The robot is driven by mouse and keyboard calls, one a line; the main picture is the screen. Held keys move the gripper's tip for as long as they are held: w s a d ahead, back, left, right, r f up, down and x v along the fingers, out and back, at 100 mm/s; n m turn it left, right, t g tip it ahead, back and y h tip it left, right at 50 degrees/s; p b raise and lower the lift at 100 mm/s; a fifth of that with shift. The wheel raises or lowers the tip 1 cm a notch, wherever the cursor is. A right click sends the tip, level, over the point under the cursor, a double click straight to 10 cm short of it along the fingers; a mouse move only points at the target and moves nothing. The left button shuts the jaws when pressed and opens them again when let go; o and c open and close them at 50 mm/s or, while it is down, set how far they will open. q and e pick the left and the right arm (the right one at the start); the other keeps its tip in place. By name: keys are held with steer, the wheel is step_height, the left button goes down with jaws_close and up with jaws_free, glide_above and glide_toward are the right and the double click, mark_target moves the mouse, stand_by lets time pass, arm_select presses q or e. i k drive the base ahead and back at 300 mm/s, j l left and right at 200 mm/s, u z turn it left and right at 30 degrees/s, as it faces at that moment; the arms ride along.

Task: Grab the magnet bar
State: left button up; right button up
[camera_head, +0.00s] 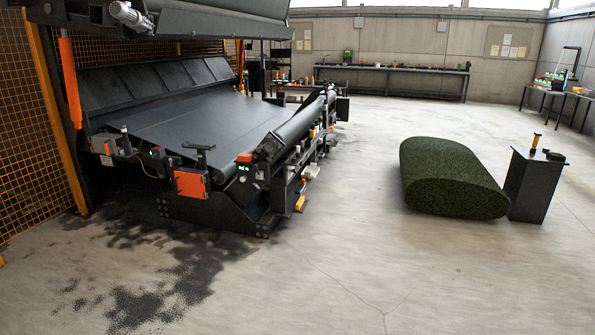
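I cannot pick out the magnet bar with certainty. A small black T-shaped piece (199,149) stands above an orange box (191,183) on the front of the large dark machine (200,115). A dark pedestal (531,186) at the right carries a small upright orange-and-black item (535,142) and a low black item (555,156). These are too small to identify. Neither of my grippers is in view.
Dark granules (150,300) are spread on the floor before the machine. Orange mesh fencing (30,150) bounds the left. Benches (395,70) line the back. The floor between machine and turf is clear.

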mark_target(299, 188)
steer(key=i, duration=2.3)
steer(key=i+j, duration=0.1)
steer(key=i, duration=2.2)
steer(key=l+u, duration=0.2)
steer(key=l, duration=0.7)
steer(key=l+u, duration=0.2)
steer(key=l, duration=0.65)
steer(key=i+l+u, duration=0.2)
steer(key=u, duration=0.15)
steer(key=i+l+u, duration=0.15)
steer(key=u, duration=0.2)
steer(key=i+l+u, duration=0.1)
steer(key=l+u, duration=0.25)
